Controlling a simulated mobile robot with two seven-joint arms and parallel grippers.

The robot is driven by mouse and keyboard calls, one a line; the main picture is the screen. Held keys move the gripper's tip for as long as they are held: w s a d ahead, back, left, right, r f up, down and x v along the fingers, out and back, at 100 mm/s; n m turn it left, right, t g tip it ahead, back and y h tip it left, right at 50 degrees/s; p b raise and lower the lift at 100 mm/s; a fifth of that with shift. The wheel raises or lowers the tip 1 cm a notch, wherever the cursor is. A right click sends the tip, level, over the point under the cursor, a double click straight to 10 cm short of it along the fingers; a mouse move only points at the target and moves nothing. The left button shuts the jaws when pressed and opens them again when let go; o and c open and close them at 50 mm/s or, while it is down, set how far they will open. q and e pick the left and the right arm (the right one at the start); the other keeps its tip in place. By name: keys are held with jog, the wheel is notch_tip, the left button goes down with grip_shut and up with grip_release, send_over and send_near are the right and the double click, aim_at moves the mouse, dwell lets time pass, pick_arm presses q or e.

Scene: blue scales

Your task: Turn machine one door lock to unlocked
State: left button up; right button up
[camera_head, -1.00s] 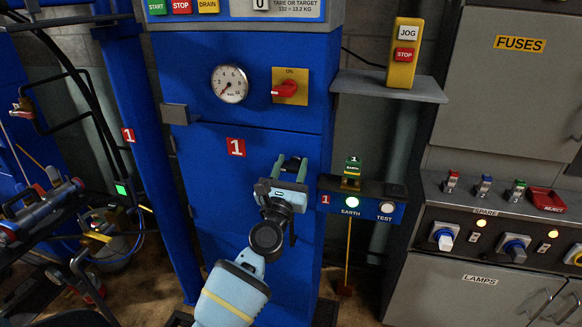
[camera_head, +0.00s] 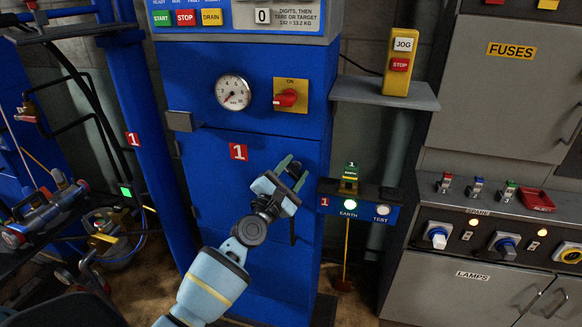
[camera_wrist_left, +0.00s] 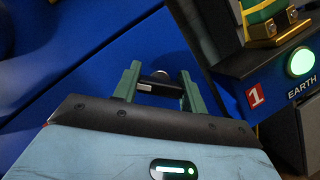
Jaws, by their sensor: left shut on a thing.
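Machine one is the blue cabinet (camera_head: 215,180) with a red "1" sign (camera_head: 238,151) on its lower door. My left gripper (camera_head: 293,171) is at the upper right of that door, its green fingers reaching to the door and tilted to the right. In the left wrist view, the green fingers stand on either side of a small dark door lock knob (camera_wrist_left: 155,80) with a pale lower end. The gripper is shut on this knob. The lock is mostly hidden in the head view, and no lock marking is readable. My right gripper is not in view.
Right of the door, a shelf holds a green earth clamp (camera_head: 350,172), the lit EARTH lamp (camera_head: 349,204) and a TEST button (camera_head: 381,209). Above are a gauge (camera_head: 232,92) and a red rotary switch (camera_head: 287,97). A grey fuse cabinet (camera_head: 500,110) stands further right.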

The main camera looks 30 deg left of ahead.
pick_arm(q)
jog(key=m+p, duration=0.1)
jog(key=m+g+p, duration=0.1)
jog(key=m, duration=0.1)
jog(key=m+h, duration=0.1)
jog(key=m, duration=0.1)
jog(key=shift+d+r+g+p, duration=0.1)
jog(key=shift+r+g+p, duration=0.2)
jog(key=shift+r+p, duration=0.1)
jog(key=m+g+p, duration=0.1)
jog(key=m, duration=0.1)
jog(key=shift+f+m+h+p, duration=0.1)
jog(key=shift+m+h+p, duration=0.2)
jog(key=shift+m+h, duration=0.1)
jog(key=shift+f+m+g+p, duration=0.2)
jog(key=shift+m+p, duration=0.2)
jog(key=shift+m, duration=0.15)
jog(key=shift+f+m+g+p, duration=0.2)
jog(key=shift+m+p, duration=0.15)
jog(key=shift+m, duration=0.2)
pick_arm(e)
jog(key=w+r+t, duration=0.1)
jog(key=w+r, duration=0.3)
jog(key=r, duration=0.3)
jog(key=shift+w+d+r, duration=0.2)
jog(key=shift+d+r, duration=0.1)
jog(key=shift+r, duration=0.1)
